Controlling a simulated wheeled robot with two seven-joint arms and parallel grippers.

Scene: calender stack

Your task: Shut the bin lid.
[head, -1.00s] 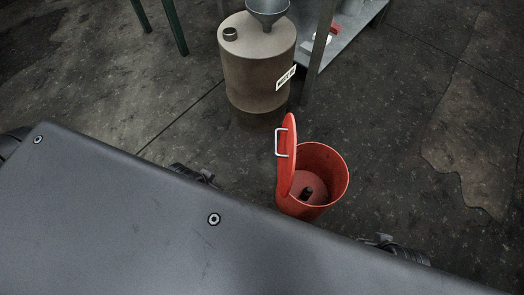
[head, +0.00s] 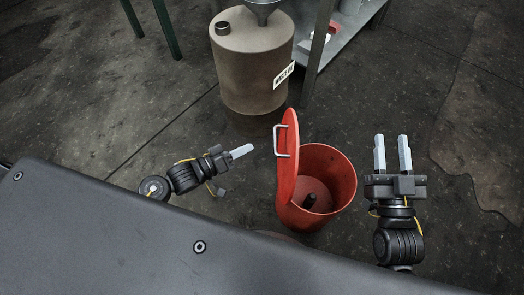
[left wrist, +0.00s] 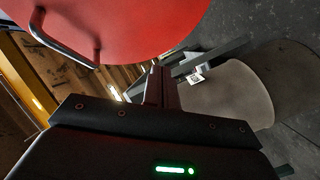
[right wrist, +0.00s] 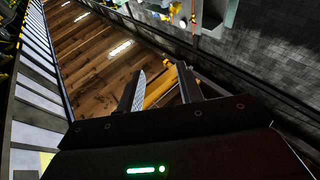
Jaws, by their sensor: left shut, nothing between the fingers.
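My right gripper (head: 391,138) is open and empty, to the right of the bin.
A brown drum (head: 252,70) with a funnel (head: 262,10) and a label stands behind the bin. A metal shelf (head: 345,40) is at its right, and green legs (head: 165,28) are at the back left. Floor right of the bin is clear.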

